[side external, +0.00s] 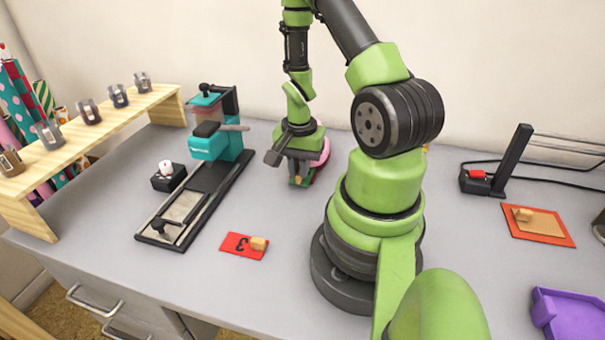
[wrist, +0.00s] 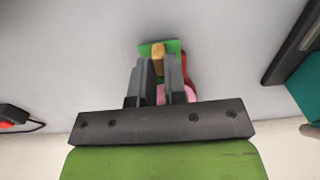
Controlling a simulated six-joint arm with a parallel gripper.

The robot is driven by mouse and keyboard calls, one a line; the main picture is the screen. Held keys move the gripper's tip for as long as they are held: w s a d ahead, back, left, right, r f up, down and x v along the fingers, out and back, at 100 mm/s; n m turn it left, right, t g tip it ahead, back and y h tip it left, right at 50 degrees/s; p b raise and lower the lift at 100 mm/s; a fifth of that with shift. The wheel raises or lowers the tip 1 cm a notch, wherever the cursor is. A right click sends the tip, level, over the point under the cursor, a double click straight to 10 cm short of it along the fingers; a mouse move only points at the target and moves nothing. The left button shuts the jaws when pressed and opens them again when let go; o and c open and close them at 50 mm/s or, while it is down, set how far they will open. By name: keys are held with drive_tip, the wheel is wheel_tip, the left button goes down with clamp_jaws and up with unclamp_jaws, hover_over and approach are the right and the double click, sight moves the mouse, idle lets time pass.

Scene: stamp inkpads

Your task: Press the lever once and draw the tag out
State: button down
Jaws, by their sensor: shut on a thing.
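My fingers partly hide the green tag.
A pink and red thing (side external: 322,153) is close behind my gripper. A black post with a red button (side external: 477,174), an orange tag (side external: 555,237) and a purple tray (side external: 575,317) are at right. A wooden rack (side external: 109,118) holding several small items stands at left.

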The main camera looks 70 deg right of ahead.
drive_tip(key=shift+a, duration=2.2)
drive_tip(key=shift+r, duration=3)
